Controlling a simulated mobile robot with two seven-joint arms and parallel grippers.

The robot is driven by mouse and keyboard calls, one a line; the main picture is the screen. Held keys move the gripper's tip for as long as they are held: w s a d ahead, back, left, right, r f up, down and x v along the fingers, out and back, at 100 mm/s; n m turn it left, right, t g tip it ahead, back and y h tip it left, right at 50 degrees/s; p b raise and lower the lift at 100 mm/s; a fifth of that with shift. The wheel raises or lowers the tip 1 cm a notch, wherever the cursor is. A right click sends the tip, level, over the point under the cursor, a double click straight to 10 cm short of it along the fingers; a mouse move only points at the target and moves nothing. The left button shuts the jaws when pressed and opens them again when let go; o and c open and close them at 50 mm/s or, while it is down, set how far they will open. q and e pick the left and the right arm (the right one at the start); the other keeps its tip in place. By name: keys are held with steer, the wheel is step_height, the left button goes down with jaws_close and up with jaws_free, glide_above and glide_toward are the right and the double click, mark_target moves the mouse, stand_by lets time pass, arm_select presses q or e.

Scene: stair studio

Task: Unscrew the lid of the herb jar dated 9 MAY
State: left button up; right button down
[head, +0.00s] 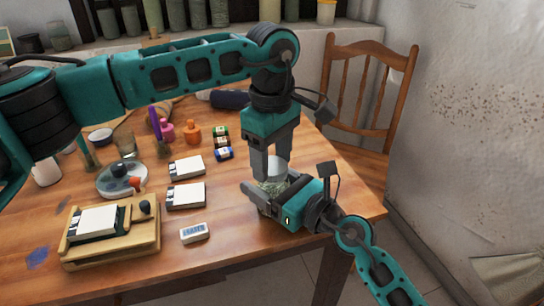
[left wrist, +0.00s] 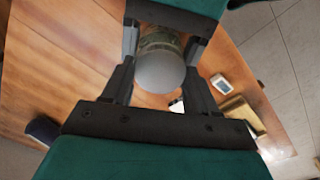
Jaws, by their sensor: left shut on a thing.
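The herb jar (head: 268,186) is a glass jar near the table's right edge, with greenish contents showing in the left wrist view (left wrist: 160,42). Its pale round lid (left wrist: 160,72) faces the left wrist camera. My left gripper (head: 270,172) points down from above and is shut on the lid, one finger on each side. My right gripper (head: 272,192) comes in from the lower right, with its fingers around the jar body. Whether they press on the glass is hidden. No date can be read on the jar.
Several small bottles and a round dish (head: 108,190) stand farther back. A wooden chair (head: 365,85) stands behind the table's right edge.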

arm_select(q)
steer(key=n, duration=0.3)
steer(key=shift+n, duration=0.4)
steer(key=n, duration=0.5)
steer(key=shift+n, duration=0.3)
steer(key=n, duration=1)
steer(key=shift+n, duration=0.4)
steer(key=n, duration=0.5)
steer(key=shift+r, duration=0.1)
steer(key=n, duration=0.7)
steer(key=shift+n, duration=0.4)
steer(key=n, duration=0.5)
